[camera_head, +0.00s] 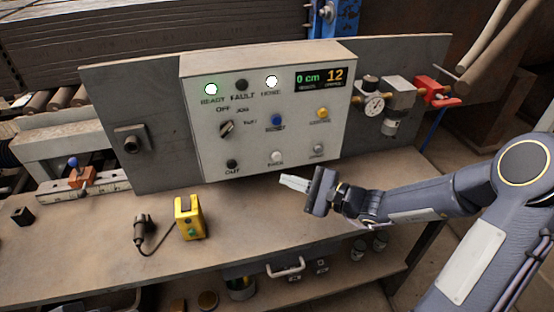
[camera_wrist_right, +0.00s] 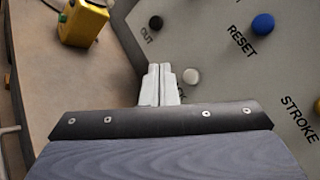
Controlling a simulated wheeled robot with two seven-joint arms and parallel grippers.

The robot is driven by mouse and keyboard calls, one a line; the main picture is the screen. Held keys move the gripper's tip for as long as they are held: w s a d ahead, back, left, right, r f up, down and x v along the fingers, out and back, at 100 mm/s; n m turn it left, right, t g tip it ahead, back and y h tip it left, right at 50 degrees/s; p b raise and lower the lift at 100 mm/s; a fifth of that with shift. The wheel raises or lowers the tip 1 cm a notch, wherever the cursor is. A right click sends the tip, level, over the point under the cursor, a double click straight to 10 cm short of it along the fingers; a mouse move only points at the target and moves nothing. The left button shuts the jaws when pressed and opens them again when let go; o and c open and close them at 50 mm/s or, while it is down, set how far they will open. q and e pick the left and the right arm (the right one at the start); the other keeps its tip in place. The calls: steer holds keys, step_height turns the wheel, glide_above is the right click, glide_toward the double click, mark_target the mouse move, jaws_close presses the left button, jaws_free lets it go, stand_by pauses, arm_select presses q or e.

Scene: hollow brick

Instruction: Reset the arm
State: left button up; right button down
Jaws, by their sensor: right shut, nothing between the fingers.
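My right gripper (camera_head: 293,183) is shut and empty, in front of the lower part of the grey control box (camera_head: 215,90). In the right wrist view its closed fingers (camera_wrist_right: 160,85) point toward the panel, beside a white button (camera_wrist_right: 191,76) whose label they partly cover. I cannot tell whether they touch the panel. The blue RESET button (camera_head: 277,120) sits higher on the panel and also shows in the right wrist view (camera_wrist_right: 263,24). The FAULT lamp (camera_head: 241,85) is dark. My left gripper is not in view.
A yellow device (camera_head: 190,217) and a black plug with a cable (camera_head: 143,232) lie on the workbench (camera_head: 90,240). A pressure gauge (camera_head: 374,106) and red valve (camera_head: 436,92) are mounted right of the box. The bench front is mostly clear.

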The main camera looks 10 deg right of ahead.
stand_by(0.4)
steer(key=s+a+r+n+g+h, duration=0.1)
steer(key=s+a+r+n+g, duration=0.15)
steer(key=s+n, duration=0.35)
steer(key=s+a+r+n+g, duration=0.2)
steer(key=s+n+g, duration=0.2)
steer(key=s, duration=0.4)
steer(key=s+d+f+n+h, duration=0.3)
steer(key=s+d+h, duration=0.5)
steer(key=s, duration=0.4)
steer(key=shift+d+n+t, duration=0.35)
steer(key=shift+d+n, duration=0.2)
steer(key=shift+n, duration=0.35)
